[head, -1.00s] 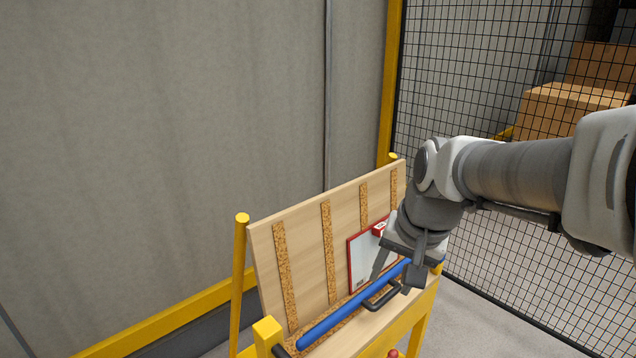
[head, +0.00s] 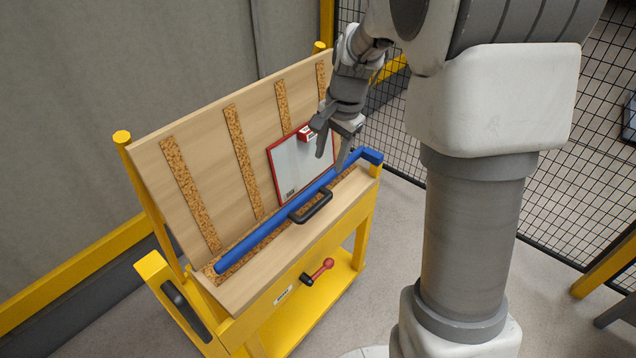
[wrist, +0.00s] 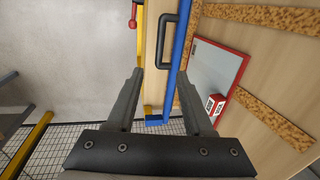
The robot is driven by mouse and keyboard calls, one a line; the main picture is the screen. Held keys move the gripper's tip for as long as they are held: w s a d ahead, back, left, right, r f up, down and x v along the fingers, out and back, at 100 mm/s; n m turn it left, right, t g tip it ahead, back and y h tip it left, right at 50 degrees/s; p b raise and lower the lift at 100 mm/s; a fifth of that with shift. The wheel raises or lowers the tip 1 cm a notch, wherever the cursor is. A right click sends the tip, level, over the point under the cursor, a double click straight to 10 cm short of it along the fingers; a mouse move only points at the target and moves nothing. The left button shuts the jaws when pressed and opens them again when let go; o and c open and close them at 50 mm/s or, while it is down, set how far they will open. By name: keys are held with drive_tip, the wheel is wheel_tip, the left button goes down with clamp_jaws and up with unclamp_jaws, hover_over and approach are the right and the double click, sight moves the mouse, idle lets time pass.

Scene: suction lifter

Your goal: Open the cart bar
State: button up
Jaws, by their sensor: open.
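The blue bar (head: 262,233) lies along the lower edge of the sloping wooden panel of the yellow cart. It also shows in the wrist view (wrist: 181,50). A black loop handle (head: 316,209) sticks out from its middle; the wrist view shows the handle (wrist: 162,42) beyond my fingertips. My gripper (head: 330,161) is open and empty, near the right part of the bar. In the wrist view, the bar's stretch near its blue end bracket runs between my open fingers (wrist: 159,78). Whether a finger touches the bar, I cannot tell.
A red-framed white board (head: 297,168) with a small red and white box (head: 307,133) rests on the panel (head: 200,130) close behind my gripper. A red-knobbed lever (head: 322,270) is on the cart's front. Mesh fencing (head: 400,135) stands to the right.

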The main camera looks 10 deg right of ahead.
sight(317, 205)
drive_tip(key=w+f+b, duration=0.1)
drive_tip(key=f, duration=0.4)
drive_tip(key=w+a+f+b, duration=0.1)
drive_tip(key=f, duration=0.5)
drive_tip(key=w+f+b, duration=0.1)
drive_tip(key=f, duration=0.5)
drive_tip(key=shift+w+a+f, duration=0.1)
drive_tip(key=shift+a+f, duration=0.15)
drive_tip(key=shift+a, duration=0.15)
clamp_jaws()
idle(0.6)
